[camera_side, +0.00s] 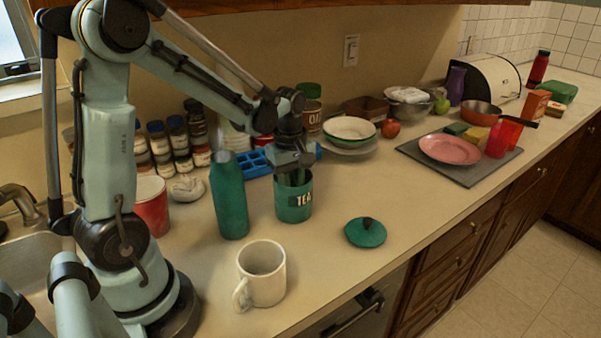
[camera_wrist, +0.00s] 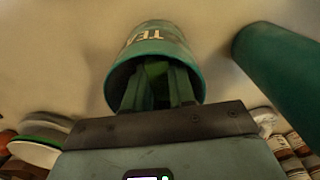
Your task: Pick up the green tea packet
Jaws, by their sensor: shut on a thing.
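A green canister marked TEA (camera_side: 294,204) stands open on the counter, and it also shows in the wrist view (camera_wrist: 155,47). My gripper (camera_side: 295,178) is above it with its fingers reaching down into the mouth. In the wrist view the fingers (camera_wrist: 155,88) are inside the canister, shut on a green tea packet (camera_wrist: 156,70). Only a small part of the packet shows between the fingers; the rest is hidden by the canister and fingers. The canister's green lid (camera_side: 365,233) lies on the counter to the right.
A green bottle (camera_side: 229,197) stands close left of the canister. A white mug (camera_side: 262,274) is in front, and a blue tray (camera_side: 257,163) is behind. A red cup (camera_side: 151,205) and several spice jars (camera_side: 178,139) stand left. Counter between lid and grey mat (camera_side: 427,166) is clear.

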